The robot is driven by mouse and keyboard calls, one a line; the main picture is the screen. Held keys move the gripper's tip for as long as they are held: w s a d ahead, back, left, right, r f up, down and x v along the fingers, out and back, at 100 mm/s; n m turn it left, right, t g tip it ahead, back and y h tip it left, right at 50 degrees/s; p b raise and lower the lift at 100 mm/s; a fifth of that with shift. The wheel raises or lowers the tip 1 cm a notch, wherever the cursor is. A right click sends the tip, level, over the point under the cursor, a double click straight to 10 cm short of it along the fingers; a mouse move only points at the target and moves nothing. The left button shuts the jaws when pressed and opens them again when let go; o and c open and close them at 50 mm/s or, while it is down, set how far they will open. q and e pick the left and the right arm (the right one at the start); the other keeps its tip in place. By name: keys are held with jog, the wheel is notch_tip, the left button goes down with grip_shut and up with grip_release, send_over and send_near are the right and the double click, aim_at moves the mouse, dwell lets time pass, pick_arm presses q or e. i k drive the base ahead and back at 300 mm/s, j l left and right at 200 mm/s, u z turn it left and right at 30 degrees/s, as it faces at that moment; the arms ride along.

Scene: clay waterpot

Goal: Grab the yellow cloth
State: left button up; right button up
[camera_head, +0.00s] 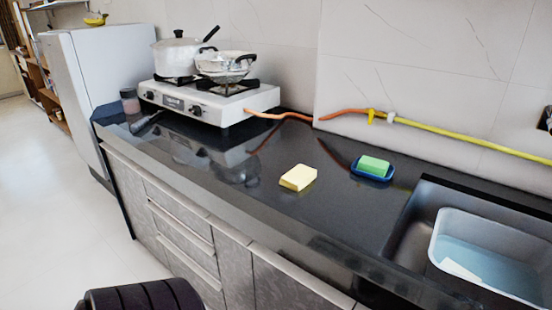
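The yellow cloth (298,177) is a small, pale yellow, folded block lying flat on the black countertop (225,178). It lies near the middle of the head view, left of the sink. Nothing covers it and nothing touches it from above. Neither of my grippers shows in this view.
A green sponge (374,165) sits in a blue dish (358,172) right of the cloth. A sink with a water-filled grey basin (437,248) is at right. A white gas stove (228,107) with two pots is at the back left. The counter around the cloth is clear.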

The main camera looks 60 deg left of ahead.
aim_at(298, 178)
jog(key=u, duration=1.55)
jog(key=j+z, duration=0.2)
jog(key=k+j, duration=0.05)
jog(key=j, duration=0.05)
